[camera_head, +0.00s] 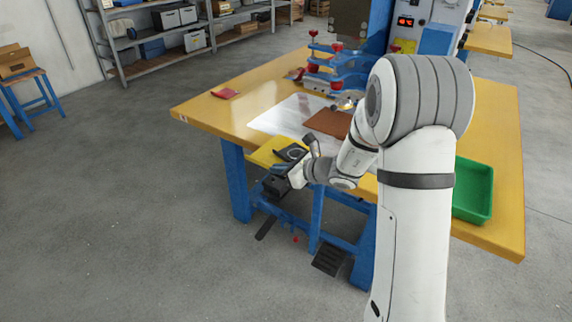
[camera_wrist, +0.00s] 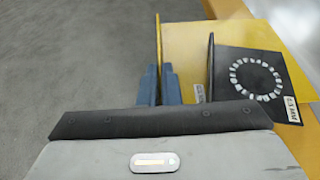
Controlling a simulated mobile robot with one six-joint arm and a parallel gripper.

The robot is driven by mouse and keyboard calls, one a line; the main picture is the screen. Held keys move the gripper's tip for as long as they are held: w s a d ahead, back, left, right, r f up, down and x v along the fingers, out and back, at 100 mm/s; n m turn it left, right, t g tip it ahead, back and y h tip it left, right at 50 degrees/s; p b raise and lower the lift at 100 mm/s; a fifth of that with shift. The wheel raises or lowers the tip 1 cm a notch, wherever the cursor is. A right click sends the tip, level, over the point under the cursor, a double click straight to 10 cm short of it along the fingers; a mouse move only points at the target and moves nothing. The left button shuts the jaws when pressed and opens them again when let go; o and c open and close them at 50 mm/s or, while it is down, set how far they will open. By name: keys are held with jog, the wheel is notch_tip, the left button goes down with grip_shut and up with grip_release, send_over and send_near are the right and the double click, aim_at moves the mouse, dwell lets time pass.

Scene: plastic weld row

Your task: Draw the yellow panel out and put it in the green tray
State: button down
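The yellow panel (camera_head: 262,154) sticks out past the near edge of the workbench, and part of it shows in the wrist view (camera_wrist: 190,40). My gripper (camera_head: 283,171) is at its outer end, below and in front of the bench top. In the wrist view the two blue-grey fingers (camera_wrist: 160,85) stand close together with a thin yellow edge of the panel between them. A dark plate with a ring of white marks (camera_wrist: 255,75) is at the panel, right of the fingers. The green tray (camera_head: 474,188) is at the bench's right side, partly hidden by my arm; its visible inside looks empty.
The yellow workbench (camera_head: 235,115) has blue legs. A white sheet (camera_head: 285,117), a brown panel (camera_head: 328,122) and a blue fixture with red knobs (camera_head: 335,70) are on it. A red item (camera_head: 225,93) lies at the far left. Floor left of the bench is clear.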

jog(key=s+a+b, duration=0.4)
jog(key=s+a, duration=0.4)
jog(key=s, duration=0.3)
jog(key=shift+a, duration=0.25)
jog(key=shift+s, duration=0.1)
jog(key=shift+s, duration=0.1)
dwell(0.4)
